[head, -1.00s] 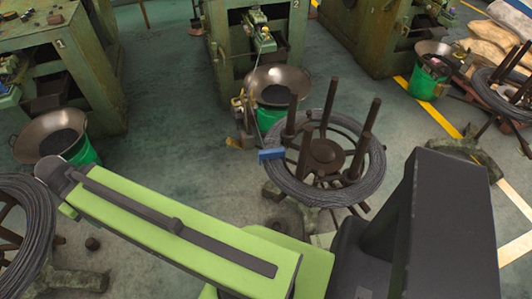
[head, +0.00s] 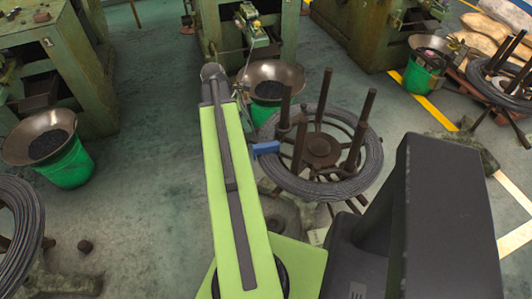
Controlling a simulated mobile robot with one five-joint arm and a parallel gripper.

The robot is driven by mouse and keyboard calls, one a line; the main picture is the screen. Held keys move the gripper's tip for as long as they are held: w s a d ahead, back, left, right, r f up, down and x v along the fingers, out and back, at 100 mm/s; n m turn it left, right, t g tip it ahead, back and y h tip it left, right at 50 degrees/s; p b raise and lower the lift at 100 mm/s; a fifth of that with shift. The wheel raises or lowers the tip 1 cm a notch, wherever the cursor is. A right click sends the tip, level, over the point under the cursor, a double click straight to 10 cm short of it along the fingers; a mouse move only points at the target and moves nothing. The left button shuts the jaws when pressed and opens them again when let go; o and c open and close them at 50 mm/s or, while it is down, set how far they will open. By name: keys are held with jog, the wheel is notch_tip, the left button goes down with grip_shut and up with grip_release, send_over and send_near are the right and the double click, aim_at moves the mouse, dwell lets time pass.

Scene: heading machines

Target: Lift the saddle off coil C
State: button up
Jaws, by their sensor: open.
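A small blue saddle (head: 266,148) sits over the left rim of the grey wire coil (head: 340,190) in the middle of the head view. This coil lies on a dark reel with several upright posts. No letter on the coil can be read, so I cannot tell its name from the picture. My green arm reaches forward just left of the saddle, its far joint near the middle bowl. My gripper is not visible; the arm's far end hides whatever is below it.
A bowl (head: 270,78) on a green bucket stands behind the coil, before a green machine (head: 262,40). Another bowl (head: 40,135) stands at left. Further coils lie at the left edge (head: 22,235) and far right (head: 500,85). Floor between left bowl and arm is clear.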

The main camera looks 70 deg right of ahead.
jog(key=s, duration=0.2)
jog(key=b, duration=1.1)
send_near(266, 145)
jog(key=x, duration=0.5)
jog(key=shift+w+d+f, duration=0.1)
jog(key=shift+d+f+b, duration=0.1)
jog(key=shift+f+b, duration=0.1)
jog(key=shift+b, duration=0.15)
jog(key=shift+r, duration=0.15)
jog(key=b+x, duration=0.4)
jog(key=x, duration=0.1)
jog(key=shift+f+b, duration=0.35)
jog(key=shift+b, duration=0.15)
jog(key=shift+c, duration=0.3)
grip_shut()
